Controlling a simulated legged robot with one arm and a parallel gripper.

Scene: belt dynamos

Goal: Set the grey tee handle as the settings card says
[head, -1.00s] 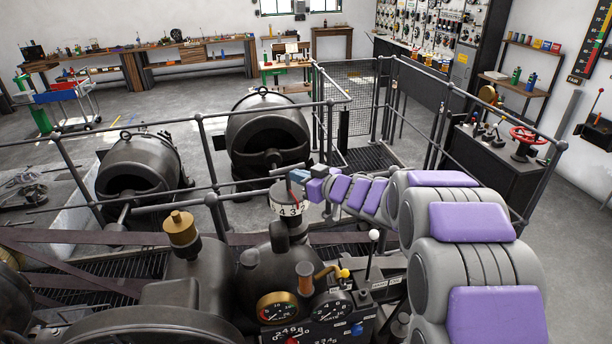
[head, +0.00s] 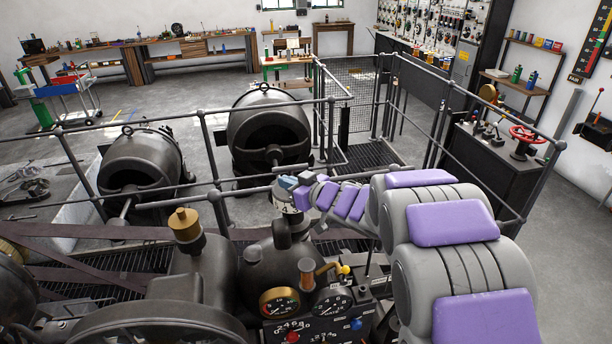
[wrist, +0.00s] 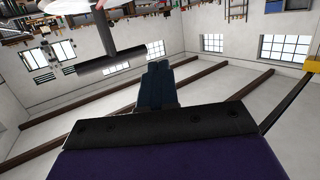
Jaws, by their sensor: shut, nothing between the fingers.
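The grey tee handle (wrist: 112,60) shows in the wrist view as a dark crossbar on a short stem, below a white disc in this inverted picture. In the head view its bar (head: 283,170) stands above a white numbered drum (head: 290,207), where a 4 is readable. My gripper (head: 288,182) is beside the bar, over the drum, and partly hides both. In the wrist view my gripper's blue fingers (wrist: 157,72) are shut and empty, with their tips close to the bar's right end. I cannot tell whether they touch it. I cannot make out a settings card.
Round gauges (head: 279,303), a red knob (head: 292,337) and a brass-topped fitting (head: 185,224) crowd the machine below my arm. A railing (head: 204,142) runs behind the drum, with dark dynamos (head: 268,130) beyond. A red handwheel (head: 527,134) stands on a bench at right.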

